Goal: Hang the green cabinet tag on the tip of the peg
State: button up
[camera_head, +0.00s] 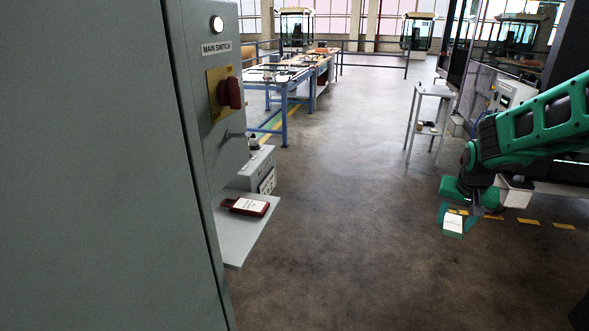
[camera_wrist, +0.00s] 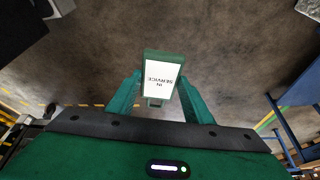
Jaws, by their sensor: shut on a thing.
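The green cabinet tag (camera_wrist: 163,76) has a white label reading IN SERVICE. My gripper (camera_wrist: 160,94) is shut on it, with a green finger on each side in the wrist view. In the head view my gripper (camera_head: 459,213) hangs at the right, pointing down, and the tag (camera_head: 453,224) is held above open floor. The grey cabinet (camera_head: 110,160) fills the left, well apart from my gripper. Its side panel carries a MAIN SWITCH label and a red rotary handle (camera_head: 229,94).
A red tag (camera_head: 246,206) with a white label lies on a grey shelf (camera_head: 240,236) jutting from the cabinet. A small trolley (camera_head: 430,92) stands behind my gripper, and blue-legged benches (camera_head: 283,85) stand at the back. The floor between cabinet and gripper is clear.

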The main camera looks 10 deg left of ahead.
jog(key=shift+w+a, duration=0.1)
jog(key=shift+a, duration=0.25)
